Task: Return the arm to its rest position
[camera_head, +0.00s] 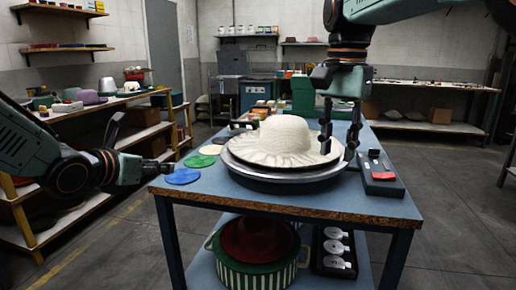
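My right gripper (339,148) comes down from the top right and points downward at the right side of a cream hat (285,135). Its two dark fingers are apart, with nothing seen between them. The fingertips are near the hat's brim, and I cannot tell whether they touch it. The hat lies brim-down on a round metal plate (262,178) on the blue table. My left gripper (158,171) is low at the table's left edge, beside a blue disc (183,176). Its finger gap is unclear, and no held thing is seen.
Shelves line the left wall. The floor at the right (455,220) is clear.

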